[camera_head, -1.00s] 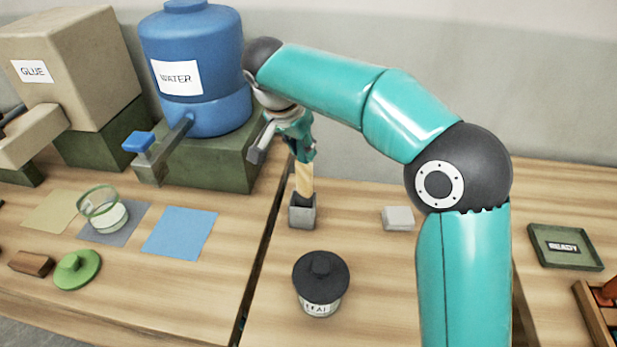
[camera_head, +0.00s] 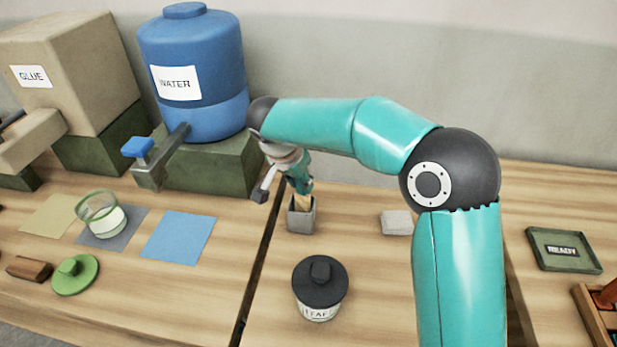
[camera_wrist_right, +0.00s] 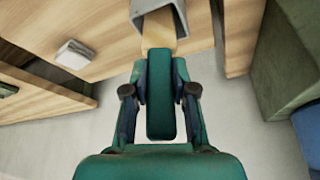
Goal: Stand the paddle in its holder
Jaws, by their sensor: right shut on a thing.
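The paddle (camera_head: 303,200) is a light wooden piece held upright by my right gripper (camera_head: 301,187), which is shut on it. Its lower part is inside the holder (camera_head: 301,217), a small grey open-topped box on the table. In the right wrist view the pale wood of the paddle (camera_wrist_right: 158,30) shows between my right gripper's fingers (camera_wrist_right: 160,65) and the grey holder (camera_wrist_right: 177,10). How deep the paddle's lower end sits is hidden by the holder's walls. My left gripper is not in view.
A dark-lidded jar (camera_head: 319,287) stands in front of the holder. A small grey block (camera_head: 397,222) lies to its right. A blue water tank (camera_head: 192,75) on a green stand is behind left. A READY tray (camera_head: 590,262) is at far right.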

